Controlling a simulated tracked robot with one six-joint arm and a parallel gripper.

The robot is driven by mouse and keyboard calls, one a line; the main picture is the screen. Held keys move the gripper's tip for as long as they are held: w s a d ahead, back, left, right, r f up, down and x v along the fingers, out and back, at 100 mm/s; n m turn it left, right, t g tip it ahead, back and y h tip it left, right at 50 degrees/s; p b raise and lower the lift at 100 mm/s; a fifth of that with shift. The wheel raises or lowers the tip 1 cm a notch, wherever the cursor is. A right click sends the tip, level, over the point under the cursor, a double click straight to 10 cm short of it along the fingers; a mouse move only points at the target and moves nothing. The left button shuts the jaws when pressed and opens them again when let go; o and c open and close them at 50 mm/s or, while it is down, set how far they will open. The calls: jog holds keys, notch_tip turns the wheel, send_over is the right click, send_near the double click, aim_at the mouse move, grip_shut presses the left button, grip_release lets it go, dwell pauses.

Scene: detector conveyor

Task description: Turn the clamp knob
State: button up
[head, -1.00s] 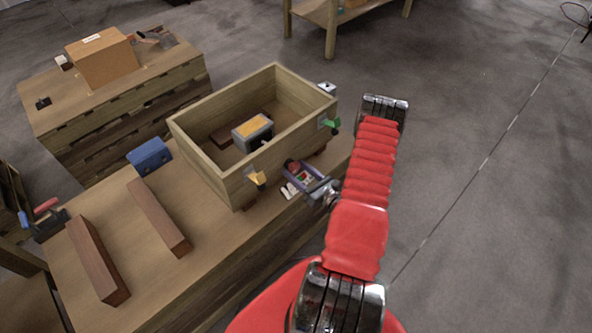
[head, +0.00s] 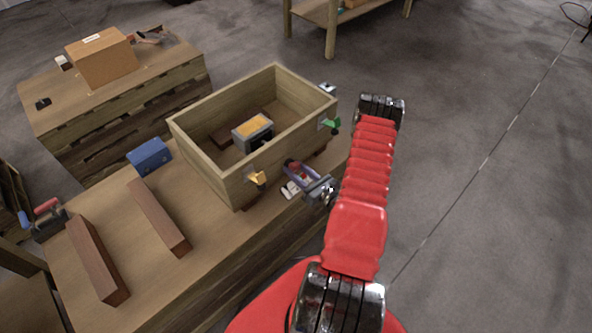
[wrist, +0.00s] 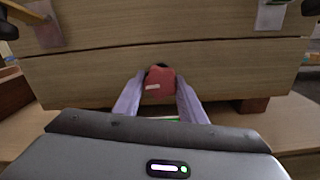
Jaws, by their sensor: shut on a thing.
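A dark red knob (wrist: 161,84) with a pale mark sits low on the front wall of a wooden box (head: 216,174). My gripper (head: 295,176) is at that wall, and its purple-blue fingers (wrist: 160,103) are shut on the knob, one on each side. In the head view the knob shows as a small red patch (head: 289,162) between the fingers. The grip contact is partly hidden by the wrist housing in the wrist view. A grey block with an orange top (head: 253,126) sits inside the box.
A yellow clamp handle (head: 256,179) and a green one (head: 330,124) stick out on either side of the knob. A blue block (head: 149,157) and two brown bars (head: 97,262) lie on the bench to the left. Open floor lies to the right.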

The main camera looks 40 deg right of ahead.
jog(key=shift+m, duration=0.3)
jog(key=m, duration=1.2)
jog(key=shift+m, duration=2.2)
jog(key=o, duration=1.1)
jog(key=shift+c, duration=0.2)
jog(key=shift+r, duration=0.1)
